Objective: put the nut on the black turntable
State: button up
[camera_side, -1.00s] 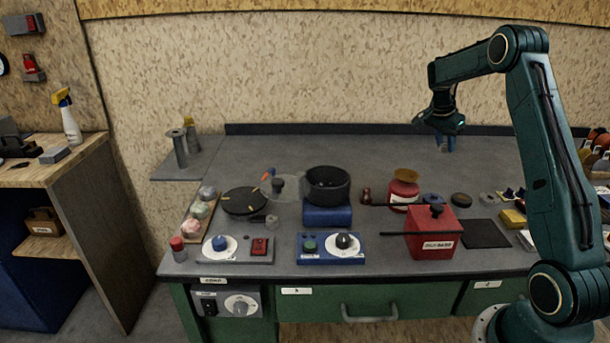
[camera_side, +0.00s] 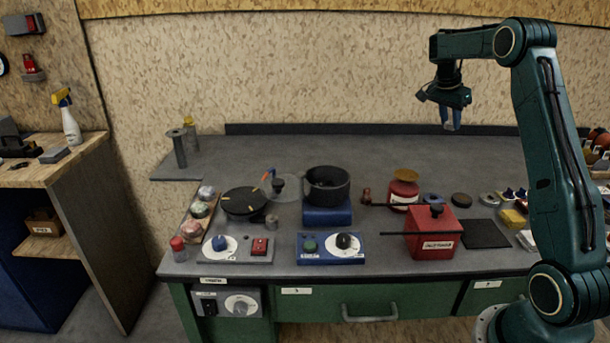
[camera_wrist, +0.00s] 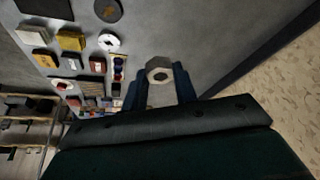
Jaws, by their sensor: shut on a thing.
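The nut (camera_wrist: 159,75), a grey metal hexagon with a round hole, sits between my fingertips in the wrist view. My gripper (camera_wrist: 160,85) is shut on it. In the side view my gripper (camera_side: 450,125) points down, high above the back right of the bench; the nut is too small to make out there. The black turntable (camera_side: 243,201), a flat round disc with a few pale marks on top, stands at the left of the bench, far to the left of my gripper.
A black pot (camera_side: 327,186) stands on a blue base at the middle. A red box (camera_side: 433,236) with a long dark rod and a red canister (camera_side: 402,192) stand right of it. A clear lid (camera_side: 288,188) lies beside the turntable.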

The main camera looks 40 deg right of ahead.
jog(key=w+a+f+n+t, duration=0.2)
jog(key=w+a+n, duration=0.3)
jog(key=w+a, duration=0.6)
jog(key=n+t+y, duration=0.3)
jog(key=n, duration=1)
send_over(243, 198)
jog(key=s, duration=0.1)
notch_tip(243, 198, down, 6)
jog(key=shift+s+a+f, duration=0.1)
jog(key=shift+s+f, duration=0.05)
jog(key=shift+f, duration=1)
jog(key=shift+f, duration=0.15)
jog(key=shift+f, duration=2.55)
jog(key=shift+f, duration=0.1)
